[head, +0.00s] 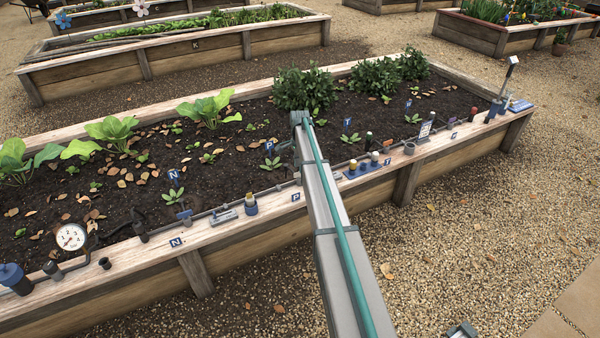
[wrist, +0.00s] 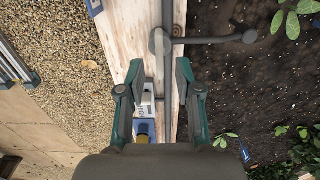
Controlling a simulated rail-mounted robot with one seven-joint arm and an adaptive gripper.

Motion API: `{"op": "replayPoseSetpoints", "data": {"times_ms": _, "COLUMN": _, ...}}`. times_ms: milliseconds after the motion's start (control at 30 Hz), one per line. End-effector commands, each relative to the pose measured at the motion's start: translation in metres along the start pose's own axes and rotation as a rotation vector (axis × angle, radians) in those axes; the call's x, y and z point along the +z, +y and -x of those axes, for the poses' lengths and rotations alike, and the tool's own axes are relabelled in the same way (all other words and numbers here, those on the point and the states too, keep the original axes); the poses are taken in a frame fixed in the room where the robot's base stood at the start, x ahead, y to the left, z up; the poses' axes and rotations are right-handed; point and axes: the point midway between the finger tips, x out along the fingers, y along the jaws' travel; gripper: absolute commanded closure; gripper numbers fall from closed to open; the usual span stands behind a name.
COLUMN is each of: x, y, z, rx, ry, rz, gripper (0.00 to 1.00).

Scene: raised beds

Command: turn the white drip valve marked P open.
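In the head view my arm hides most of this spot.
A small white-labelled block (wrist: 148,103) and a blue-and-yellow fitting (wrist: 146,130) lie below the fingertips in the wrist view. Gravel (head: 430,240) in front is open.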

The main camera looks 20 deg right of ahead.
Motion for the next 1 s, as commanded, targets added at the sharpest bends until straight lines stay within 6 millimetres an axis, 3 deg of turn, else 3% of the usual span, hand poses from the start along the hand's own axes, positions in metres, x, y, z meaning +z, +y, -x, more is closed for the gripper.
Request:
{"op": "replayPoseSetpoints", "data": {"times_ms": 233, "x": 0.000, "y": 0.000, "z": -0.029, "rx": 0.000, "ry": 0.000, "rz": 0.001, "gripper": 0.66}}
{"op": "replayPoseSetpoints", "data": {"times_ms": 600, "x": 0.000, "y": 0.000, "z": -0.034, "rx": 0.000, "ry": 0.000, "rz": 0.001, "gripper": 0.66}}
{"op": "replayPoseSetpoints", "data": {"times_ms": 633, "x": 0.000, "y": 0.000, "z": -0.034, "rx": 0.000, "ry": 0.000, "rz": 0.001, "gripper": 0.67}}
{"op": "replayPoseSetpoints", "data": {"times_ms": 833, "x": 0.000, "y": 0.000, "z": -0.034, "rx": 0.000, "ry": 0.000, "rz": 0.001, "gripper": 1.00}}
{"op": "replayPoseSetpoints", "data": {"times_ms": 1000, "x": 0.000, "y": 0.000, "z": -0.034, "rx": 0.000, "ry": 0.000, "rz": 0.001, "gripper": 1.00}}
